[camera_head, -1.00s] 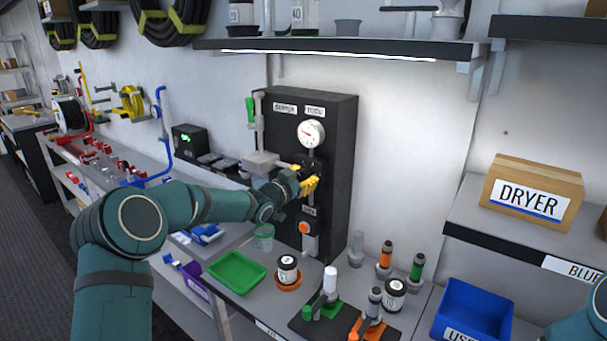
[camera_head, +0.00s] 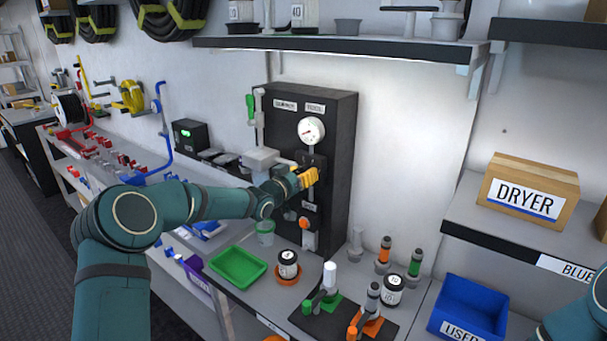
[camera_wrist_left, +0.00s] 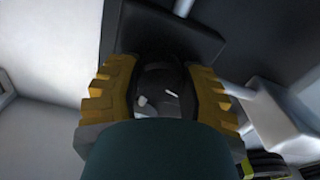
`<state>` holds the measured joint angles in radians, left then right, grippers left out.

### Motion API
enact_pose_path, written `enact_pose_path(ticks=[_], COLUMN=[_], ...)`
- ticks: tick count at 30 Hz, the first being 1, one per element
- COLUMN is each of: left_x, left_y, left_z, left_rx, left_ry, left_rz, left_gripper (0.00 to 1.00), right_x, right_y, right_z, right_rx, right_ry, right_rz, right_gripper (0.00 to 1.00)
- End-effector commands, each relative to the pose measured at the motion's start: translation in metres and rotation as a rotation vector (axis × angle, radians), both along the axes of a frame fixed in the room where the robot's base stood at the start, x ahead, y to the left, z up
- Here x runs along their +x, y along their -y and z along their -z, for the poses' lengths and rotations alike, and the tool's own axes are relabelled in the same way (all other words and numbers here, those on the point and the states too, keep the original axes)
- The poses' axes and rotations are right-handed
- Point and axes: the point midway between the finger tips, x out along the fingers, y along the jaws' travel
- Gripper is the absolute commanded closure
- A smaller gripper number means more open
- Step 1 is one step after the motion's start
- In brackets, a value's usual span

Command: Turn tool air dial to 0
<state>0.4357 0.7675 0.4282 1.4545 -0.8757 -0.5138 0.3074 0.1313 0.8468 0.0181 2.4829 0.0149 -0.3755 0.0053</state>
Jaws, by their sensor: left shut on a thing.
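The black panel (camera_head: 340,150) stands upright against the wall, with labels for supply and tool along its top. A round white gauge (camera_head: 311,130) sits under the tool label. My left gripper (camera_head: 309,177) has its yellow fingers at the panel just below the gauge. In the left wrist view the two yellow fingers close on either side of a dark round dial (camera_wrist_left: 160,88). The dial is hidden behind the gripper in the head view, and its marking cannot be read. My right gripper is out of view.
An orange button or knob (camera_head: 304,223) is lower on the panel. A green handle (camera_head: 250,107) is at its left edge. A shelf (camera_head: 340,47) overhangs above.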

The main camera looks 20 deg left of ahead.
Motion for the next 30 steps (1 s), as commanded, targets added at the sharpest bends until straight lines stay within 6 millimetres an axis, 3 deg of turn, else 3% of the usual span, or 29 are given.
enact_pose_path(ticks=[8,9,11,23,30], left_x=[0.0,0.0,0.0,-0.003,-0.034], left_y=[0.0,0.0,0.0,-0.001,-0.014], left_z=[0.001,0.001,0.001,0.001,0.0], left_rx=[-0.002,-0.002,-0.002,0.0,0.0], left_ry=[-0.002,-0.002,-0.002,-0.002,-0.003], left_rz=[0.0,0.0,0.0,0.0,-0.003], left_gripper=[0.95,0.46,0.25,0.25,0.25], right_x=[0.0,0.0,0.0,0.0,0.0], right_y=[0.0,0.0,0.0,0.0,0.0], right_z=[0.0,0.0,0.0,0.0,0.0], right_rx=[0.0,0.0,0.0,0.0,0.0], right_ry=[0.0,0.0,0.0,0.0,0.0], right_rz=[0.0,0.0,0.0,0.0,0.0], right_gripper=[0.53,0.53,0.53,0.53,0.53])
